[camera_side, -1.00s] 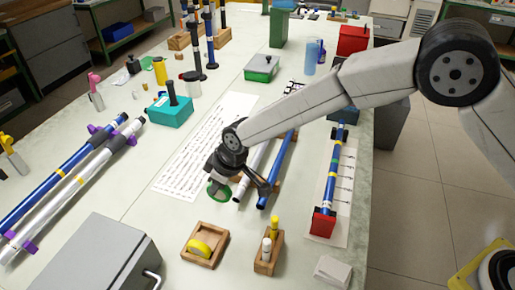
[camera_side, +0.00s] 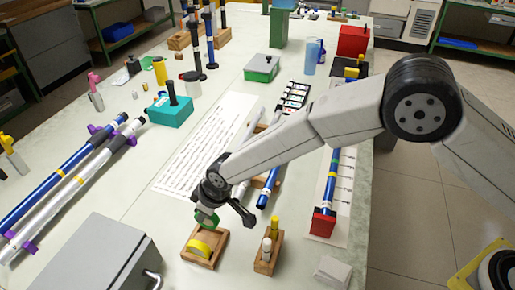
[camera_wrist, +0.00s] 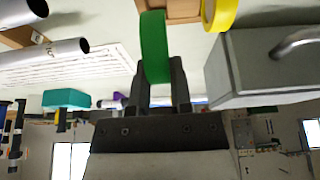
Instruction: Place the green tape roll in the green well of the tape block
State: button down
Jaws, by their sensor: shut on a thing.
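The green tape roll (camera_side: 206,221) is held by my gripper (camera_side: 211,209). In the wrist view the green roll (camera_wrist: 154,48) stands on edge between the two fingers (camera_wrist: 160,88). The tape block is a small wooden tray (camera_side: 188,257) on the bench, with a yellow tape roll (camera_side: 200,248) in its near part. In the side view the green roll is just above the block's far edge; I cannot tell whether it touches. The wells' colours cannot be made out. The wrist view shows only part of the wooden block (camera_wrist: 181,14) and the yellow roll (camera_wrist: 221,13).
A wooden holder (camera_side: 265,266) with small bottles stands right of the block. A grey metal box (camera_side: 95,255) with a handle stands to the left. Blue and white rods (camera_side: 268,185) lie behind my gripper. Free bench surface lies left of the block.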

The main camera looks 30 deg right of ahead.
aim_at(207, 223)
jog(key=shift+f, duration=0.5)
jog(key=shift+f, duration=1.85)
jog(key=shift+f, duration=0.1)
jog(key=c, duration=0.5)
grip_release()
jog(key=shift+c, duration=0.2)
jog(key=shift+s+d+r, duration=0.1)
jog(key=shift+r, duration=0.55)
jog(key=v, duration=1.1)
